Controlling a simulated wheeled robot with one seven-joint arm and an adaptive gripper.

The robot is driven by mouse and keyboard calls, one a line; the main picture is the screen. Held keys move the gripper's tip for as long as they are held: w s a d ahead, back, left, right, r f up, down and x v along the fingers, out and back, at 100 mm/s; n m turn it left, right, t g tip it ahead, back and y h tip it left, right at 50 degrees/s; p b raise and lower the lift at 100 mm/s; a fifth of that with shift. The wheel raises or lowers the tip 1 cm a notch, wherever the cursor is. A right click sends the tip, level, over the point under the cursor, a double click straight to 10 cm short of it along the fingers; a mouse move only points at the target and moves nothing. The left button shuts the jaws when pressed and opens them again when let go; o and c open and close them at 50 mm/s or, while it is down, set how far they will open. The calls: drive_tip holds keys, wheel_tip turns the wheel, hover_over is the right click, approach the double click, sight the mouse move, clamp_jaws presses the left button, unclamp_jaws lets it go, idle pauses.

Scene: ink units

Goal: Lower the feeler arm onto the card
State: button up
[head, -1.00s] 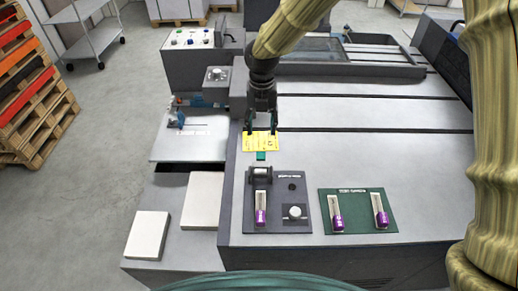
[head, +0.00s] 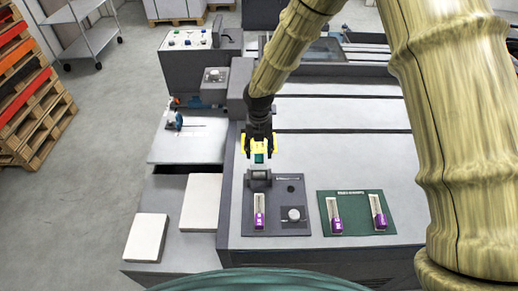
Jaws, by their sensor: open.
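I cannot tell for certain which part is the feeler arm; a thin dark rod with a blue knob (head: 175,121) on the left shelf is another candidate. My gripper (head: 260,157) points down and is open, its fingers either side of the green piece. Whether it touches anything cannot be told.
The dark panel (head: 278,222) holds a purple-and-white cartridge (head: 260,212) and a white knob (head: 293,214). A green panel (head: 357,226) to the right holds two similar cartridges. White blocks (head: 202,202) lie on the lower left ledge. The machine top (head: 350,160) right of my gripper is clear.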

drive_tip(key=shift+f, duration=0.75)
clamp_jaws()
